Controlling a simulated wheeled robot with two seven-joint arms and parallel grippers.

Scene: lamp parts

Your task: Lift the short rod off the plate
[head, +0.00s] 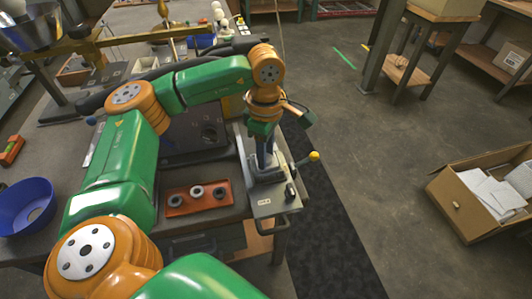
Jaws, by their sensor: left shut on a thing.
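My left gripper (265,151) points down over the right edge of the bench, beneath my orange and green wrist. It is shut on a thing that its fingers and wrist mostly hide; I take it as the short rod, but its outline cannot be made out. Just below the fingertips is a grey metal fixture with a flat light-grey plate (263,207) at the bench corner. Whether the held thing touches this plate or is clear of it cannot be told. My right gripper is not in view.
A yellow ball-ended handle (314,156) sticks out right of the fixture. A blue bowl (27,205) stands at far left. An open carton (460,212) is on the floor at right; the floor between is clear.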

